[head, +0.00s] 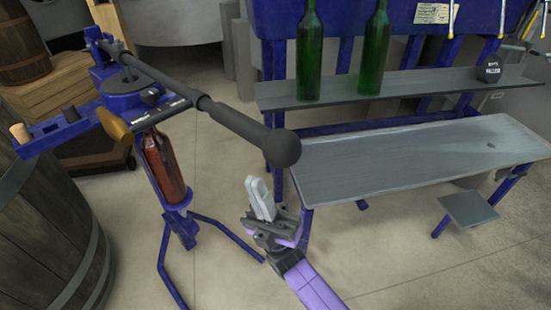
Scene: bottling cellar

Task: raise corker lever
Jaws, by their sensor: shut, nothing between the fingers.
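The blue floor corker (120,95) stands left of the middle on splayed blue legs. Its dark lever (190,92) reaches from the corker's back left toward me and slopes down to a round black knob (281,148). A reddish-brown bottle (163,165) stands upright in the corker's holder, under the head. My gripper (262,190) is shut and empty, with its pale fingers pointing up. In the picture it is below the knob and apart from it; the depth between them is hard to tell.
A grey bench (420,160) stands right of my gripper. Two green bottles (309,55) (374,50) stand on the shelf (430,82) behind it. A large barrel (40,230) fills the lower left. A cork (20,132) sits on the corker's left tray. Open floor lies between corker and bench.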

